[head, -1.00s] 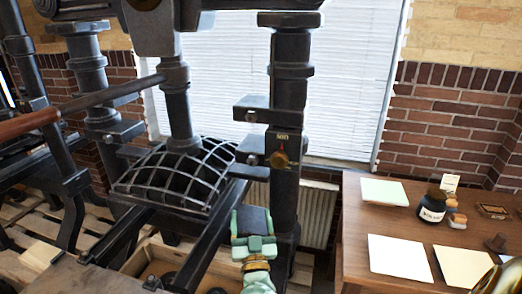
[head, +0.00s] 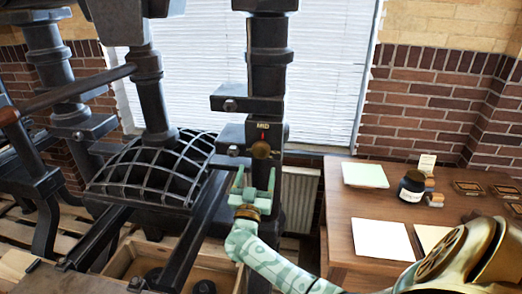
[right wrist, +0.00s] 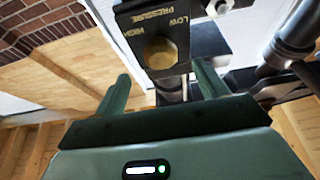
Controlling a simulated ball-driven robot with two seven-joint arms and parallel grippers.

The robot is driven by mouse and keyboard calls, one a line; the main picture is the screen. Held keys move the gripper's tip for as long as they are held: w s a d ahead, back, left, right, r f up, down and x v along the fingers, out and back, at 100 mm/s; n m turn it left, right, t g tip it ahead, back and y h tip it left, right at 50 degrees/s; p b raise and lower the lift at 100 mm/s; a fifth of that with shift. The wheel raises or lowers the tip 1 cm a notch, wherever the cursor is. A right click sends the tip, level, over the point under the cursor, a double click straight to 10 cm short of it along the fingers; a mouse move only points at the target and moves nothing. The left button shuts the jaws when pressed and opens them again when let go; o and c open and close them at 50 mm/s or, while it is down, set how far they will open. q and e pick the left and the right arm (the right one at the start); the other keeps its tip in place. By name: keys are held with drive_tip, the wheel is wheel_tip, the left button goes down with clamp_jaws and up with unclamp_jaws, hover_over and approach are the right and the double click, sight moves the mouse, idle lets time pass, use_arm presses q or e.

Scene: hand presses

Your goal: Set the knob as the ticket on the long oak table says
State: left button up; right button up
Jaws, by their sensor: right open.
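The round brass knob (head: 261,150) sits on a dark plate on the front of the press's right column. In the right wrist view the knob (right wrist: 160,52) lies ahead, between the fingers in the picture, with HIGH, LOW and PRESSURE lettered on its plate (right wrist: 150,18). My right gripper (head: 254,178) is open and empty, just below the knob in the head view; I see no contact. A small upright card (head: 427,163), perhaps the ticket, stands on the brown wooden table (head: 345,235) behind a dark jar; its writing is too small to read. My left gripper is not in view.
The black press (head: 150,170) has a ribbed dome and rails left of my right gripper. A wooden box (head: 120,262) lies below. The table holds the jar (head: 412,186), pale sheets (head: 365,174) and small framed plates (head: 468,187). A brick wall and window stand behind.

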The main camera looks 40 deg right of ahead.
sight(260, 155)
drive_tip(key=x, duration=0.9)
drive_tip(key=shift+f, duration=0.1)
drive_tip(key=c, duration=0.9)
